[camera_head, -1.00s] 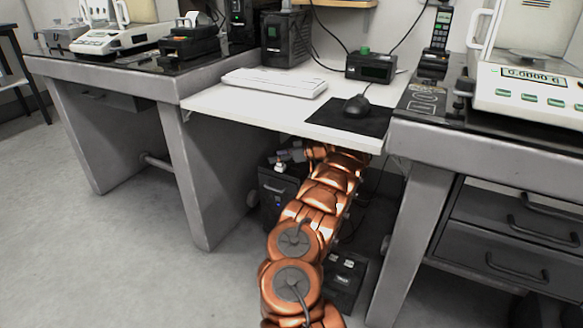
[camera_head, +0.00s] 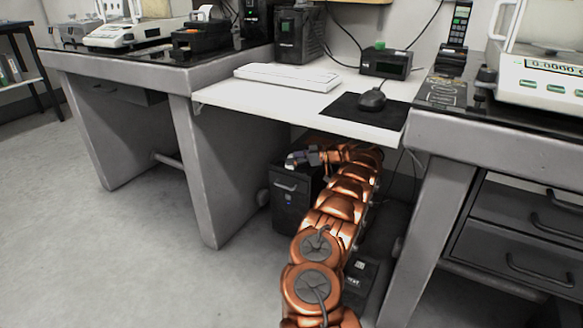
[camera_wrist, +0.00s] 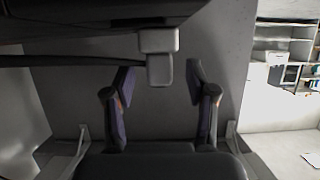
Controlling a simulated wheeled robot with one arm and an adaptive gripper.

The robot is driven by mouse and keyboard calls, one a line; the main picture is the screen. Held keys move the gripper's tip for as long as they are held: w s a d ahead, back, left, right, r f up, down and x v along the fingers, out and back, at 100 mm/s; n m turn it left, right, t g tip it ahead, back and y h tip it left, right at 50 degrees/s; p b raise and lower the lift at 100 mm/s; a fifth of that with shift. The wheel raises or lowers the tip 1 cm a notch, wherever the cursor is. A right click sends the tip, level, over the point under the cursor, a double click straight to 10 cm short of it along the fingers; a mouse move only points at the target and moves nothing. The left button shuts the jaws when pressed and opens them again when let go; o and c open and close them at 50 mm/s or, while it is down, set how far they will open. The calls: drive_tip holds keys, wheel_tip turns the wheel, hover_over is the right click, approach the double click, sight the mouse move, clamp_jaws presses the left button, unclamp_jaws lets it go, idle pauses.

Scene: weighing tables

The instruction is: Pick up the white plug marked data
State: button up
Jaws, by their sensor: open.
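My gripper (camera_head: 303,158) is under the desk at the far end of my copper-coloured arm, by the top of a dark box. In the wrist view my gripper (camera_wrist: 160,90) is open, its two dark fingers well apart. A pale two-part block (camera_wrist: 159,68), possibly the white plug, shows at the top centre between the fingertips. It looks free of both fingers, though its depth is unclear. No marking can be read on it. In the head view I cannot make out the plug.
The dark box (camera_head: 290,212) stands under the white desk (camera_head: 240,104), whose edge is above my arm. A black unit with pale labels (camera_head: 353,282) lies right of my arm. Table legs flank the space. Floor (camera_head: 130,260) at left is clear.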

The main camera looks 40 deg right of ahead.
drive_tip(key=shift+x, duration=1)
clamp_jaws()
